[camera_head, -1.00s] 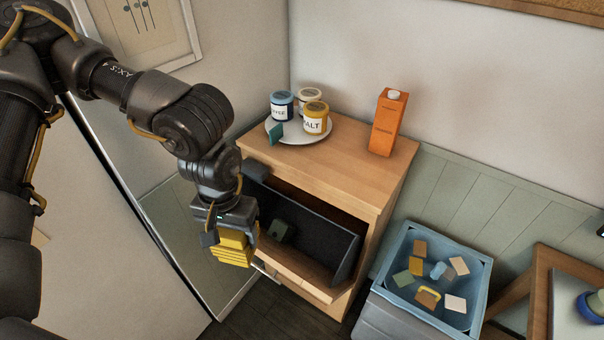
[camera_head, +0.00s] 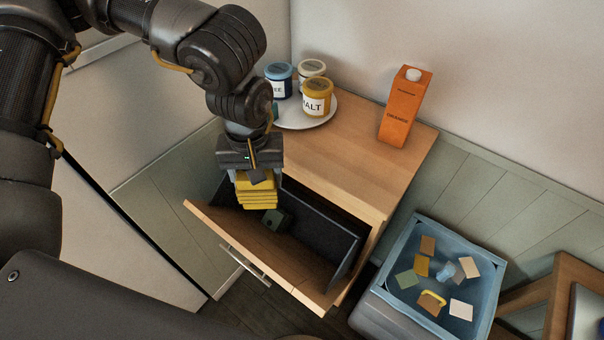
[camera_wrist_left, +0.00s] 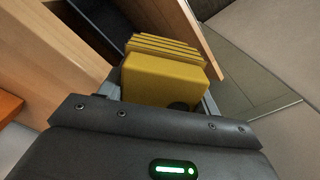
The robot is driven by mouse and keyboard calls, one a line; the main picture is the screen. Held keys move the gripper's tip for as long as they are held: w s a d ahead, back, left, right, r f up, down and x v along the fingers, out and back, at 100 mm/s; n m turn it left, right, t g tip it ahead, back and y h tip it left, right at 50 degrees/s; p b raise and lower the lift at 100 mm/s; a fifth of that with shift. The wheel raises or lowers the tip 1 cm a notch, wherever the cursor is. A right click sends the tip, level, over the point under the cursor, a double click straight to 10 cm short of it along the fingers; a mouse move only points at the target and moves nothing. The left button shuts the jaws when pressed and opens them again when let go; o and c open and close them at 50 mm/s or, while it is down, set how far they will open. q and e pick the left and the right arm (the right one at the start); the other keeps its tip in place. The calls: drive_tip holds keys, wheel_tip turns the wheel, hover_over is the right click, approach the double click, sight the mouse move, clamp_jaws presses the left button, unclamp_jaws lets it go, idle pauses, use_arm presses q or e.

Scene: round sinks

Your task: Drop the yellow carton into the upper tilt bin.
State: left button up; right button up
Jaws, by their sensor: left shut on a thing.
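My left gripper (camera_head: 254,174) is shut on the yellow carton (camera_head: 257,198), a ribbed yellow block that hangs below the fingers. The carton also fills the middle of the left wrist view (camera_wrist_left: 165,78), between the two fingers. It is above the left part of the open tilt bin (camera_head: 320,231), a dark-lined compartment with a wooden front tilted out of the cabinet. In the head view the carton overlaps the bin opening; its exact height above it is hard to tell. A dark green item (camera_head: 276,221) lies inside the bin. My right gripper is not in view.
A white plate (camera_head: 322,121) with several jars and an orange carton (camera_head: 404,106) stand on the cabinet top (camera_head: 345,165). A blue bin (camera_head: 480,259) with several small items stands at the lower right. The tilted front's handle (camera_head: 246,266) sticks out.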

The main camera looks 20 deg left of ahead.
use_arm(q)
drive_tip(key=d+r+n+b, duration=0.3)
drive_tip(key=d+n+b, duration=0.2)
drive_tip(key=d+n, duration=0.45)
use_arm(e)
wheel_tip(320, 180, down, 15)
drive_tip(key=b, duration=0.9)
use_arm(q)
wheel_tip(320, 180, down, 16)
drive_tip(key=b, duration=0.4)
drive_tip(key=shift+w+a+r+n+b, duration=0.25)
drive_tip(key=shift+w+n+b, duration=0.1)
drive_tip(key=shift+w, duration=0.1)
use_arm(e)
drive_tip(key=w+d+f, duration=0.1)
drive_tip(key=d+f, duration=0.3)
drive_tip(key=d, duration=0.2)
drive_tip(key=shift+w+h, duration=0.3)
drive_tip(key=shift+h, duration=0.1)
